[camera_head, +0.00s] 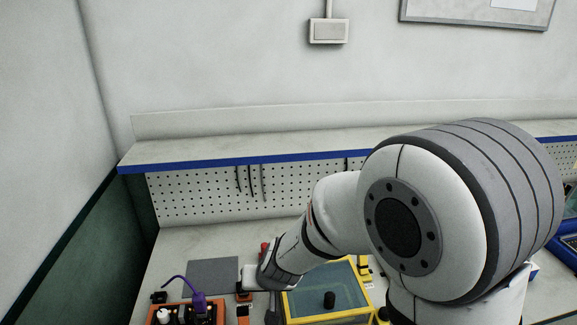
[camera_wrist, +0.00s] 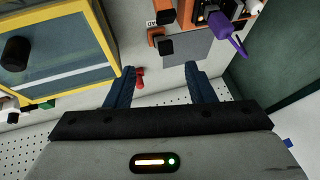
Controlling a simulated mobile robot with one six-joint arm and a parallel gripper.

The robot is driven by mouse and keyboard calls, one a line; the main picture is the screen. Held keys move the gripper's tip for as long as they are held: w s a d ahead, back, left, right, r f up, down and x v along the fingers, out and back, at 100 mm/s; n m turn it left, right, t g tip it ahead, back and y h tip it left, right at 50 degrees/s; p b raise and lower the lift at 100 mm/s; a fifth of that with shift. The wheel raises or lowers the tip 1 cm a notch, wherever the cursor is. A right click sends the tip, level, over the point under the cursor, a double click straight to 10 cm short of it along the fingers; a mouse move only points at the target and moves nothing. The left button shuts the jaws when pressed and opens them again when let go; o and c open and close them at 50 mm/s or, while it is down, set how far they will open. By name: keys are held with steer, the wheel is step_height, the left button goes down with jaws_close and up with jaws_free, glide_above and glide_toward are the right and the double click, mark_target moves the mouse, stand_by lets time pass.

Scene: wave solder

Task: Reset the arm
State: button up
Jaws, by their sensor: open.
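My gripper (camera_wrist: 160,84) shows in the wrist view with its two dark blue fingers spread apart and nothing between them except a small red object farther off. In the head view my arm reaches down from the right over the bench, and its wrist end is beside the yellow-framed box. The fingers are hard to make out in that view.
A yellow-framed box with a glass lid and black knob (camera_head: 329,300) stands on the bench. A grey mat (camera_head: 212,277) lies left of it. An orange unit with a purple-handled tool (camera_head: 199,302) is at front left. A blue-edged shelf (camera_head: 210,164) and pegboard (camera_head: 200,198) run behind.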

steer(key=s+d+r+h+b, duration=0.1)
steer(key=s+d+r, duration=0.2)
steer(key=s+d, duration=0.2)
steer(key=s+d+r+m+g+h+b, duration=0.1)
steer(key=s+d+r, duration=0.2)
steer(key=d, duration=0.6)
steer(key=s+d+r+h+b, duration=0.1)
steer(key=s+d+r, duration=0.3)
steer(key=s+d, duration=0.4)
steer(key=shift+m+h, duration=0.3)
steer(key=shift+m, duration=0.1)
steer(key=shift+a, duration=0.1)
stand_by(0.4)
